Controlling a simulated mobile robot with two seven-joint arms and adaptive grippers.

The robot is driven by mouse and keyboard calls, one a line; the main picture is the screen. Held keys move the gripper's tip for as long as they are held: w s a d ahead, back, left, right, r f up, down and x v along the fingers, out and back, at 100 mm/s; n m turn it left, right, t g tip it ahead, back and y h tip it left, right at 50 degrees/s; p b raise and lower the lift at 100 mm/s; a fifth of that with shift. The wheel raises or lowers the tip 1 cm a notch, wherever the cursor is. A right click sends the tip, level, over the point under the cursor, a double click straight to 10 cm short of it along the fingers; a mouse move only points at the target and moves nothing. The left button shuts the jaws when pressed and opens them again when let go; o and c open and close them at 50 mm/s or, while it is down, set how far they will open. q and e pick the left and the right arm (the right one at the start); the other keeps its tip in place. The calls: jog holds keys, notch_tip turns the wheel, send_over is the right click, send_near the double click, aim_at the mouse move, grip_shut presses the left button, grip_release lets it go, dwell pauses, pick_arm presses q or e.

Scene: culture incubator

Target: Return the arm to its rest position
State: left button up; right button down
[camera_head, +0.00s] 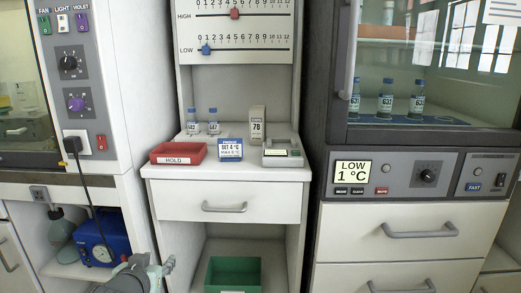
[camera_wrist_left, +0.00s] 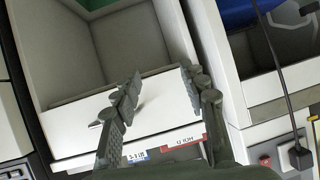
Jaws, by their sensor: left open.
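My left gripper (camera_head: 155,268) is low in the head view, in front of the white cabinet (camera_head: 225,182) and below the level of its drawer handle (camera_head: 224,208). In the left wrist view, the two dark fingers of my left gripper (camera_wrist_left: 160,82) are spread apart with nothing between them. The drawer front and the open shelf space show behind them in that tilted view. My right gripper is in neither view.
A red HOLD tray (camera_head: 179,153), a blue-white card (camera_head: 230,149) and a grey device (camera_head: 283,153) stand on the cabinet top. A green bin (camera_head: 232,275) sits on the lower shelf. A blue gauge unit (camera_head: 102,237) stands left of the gripper.

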pick_arm(q)
jog(key=s+a+f+m+g, duration=0.1)
jog(key=s+f+g, duration=0.8)
jog(key=s+f, duration=1.7)
jog(key=s+a, duration=0.1)
jog(key=s, duration=0.2)
jog(key=shift+s+f, duration=0.2)
jog(key=shift+f, duration=0.1)
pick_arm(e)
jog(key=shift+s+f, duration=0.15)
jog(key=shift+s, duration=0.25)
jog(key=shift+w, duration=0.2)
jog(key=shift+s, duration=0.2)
